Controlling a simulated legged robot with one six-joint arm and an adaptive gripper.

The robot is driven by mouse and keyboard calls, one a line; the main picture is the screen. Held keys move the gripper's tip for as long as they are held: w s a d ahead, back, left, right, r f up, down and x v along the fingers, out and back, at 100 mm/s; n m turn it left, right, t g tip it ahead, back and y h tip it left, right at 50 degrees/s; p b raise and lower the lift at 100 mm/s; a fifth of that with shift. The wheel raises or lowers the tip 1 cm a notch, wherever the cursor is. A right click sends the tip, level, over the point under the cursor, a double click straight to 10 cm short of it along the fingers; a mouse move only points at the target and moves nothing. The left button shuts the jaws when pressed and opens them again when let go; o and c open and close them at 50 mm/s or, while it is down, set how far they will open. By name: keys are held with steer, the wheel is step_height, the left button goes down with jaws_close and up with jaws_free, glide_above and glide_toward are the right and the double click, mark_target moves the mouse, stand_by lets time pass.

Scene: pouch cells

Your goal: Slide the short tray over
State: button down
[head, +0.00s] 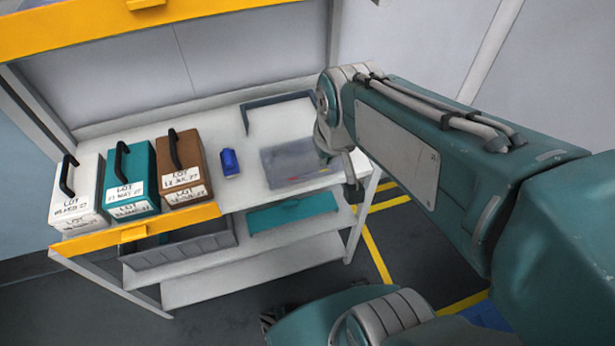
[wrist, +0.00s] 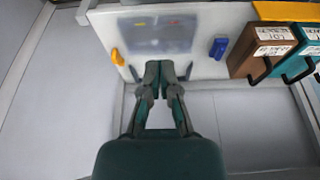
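A flat, see-through grey tray (head: 292,165) lies on the white bench top, with small red and yellow marks on it. It also shows in the wrist view (wrist: 158,30), beyond my fingertips. A teal tray (head: 292,212) sits on the shelf below the bench top. I cannot tell which one is the short tray. My gripper (wrist: 159,70) points towards the grey tray over the bench edge, its fingertips together and nothing seen between them. I cannot tell whether it touches the bench. In the head view the fingers cannot be made out clearly by my arm.
White (head: 87,190), teal (head: 133,172) and brown (head: 186,160) handled boxes stand at the left. A blue block (head: 230,163) lies between them and the grey tray. A dark bracket (head: 280,101) lies behind the tray. An orange piece (wrist: 117,57) shows in the wrist view. A grey bin (head: 180,252) sits below.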

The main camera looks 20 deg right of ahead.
mark_target(308, 186)
steer(key=w+f+g, duration=0.1)
steer(key=w+f, duration=0.2)
steer(key=f, duration=0.5)
steer(key=w+f+g, duration=0.1)
steer(key=w+f, duration=0.3)
steer(key=f, duration=0.3)
steer(key=w+f+g, duration=0.1)
steer(key=w+f, duration=0.2)
steer(key=f, duration=0.5)
steer(key=shift+w+d+f+g, duration=0.3)
steer(key=shift+w+d+f, duration=0.05)
steer(key=shift+w, duration=0.65)
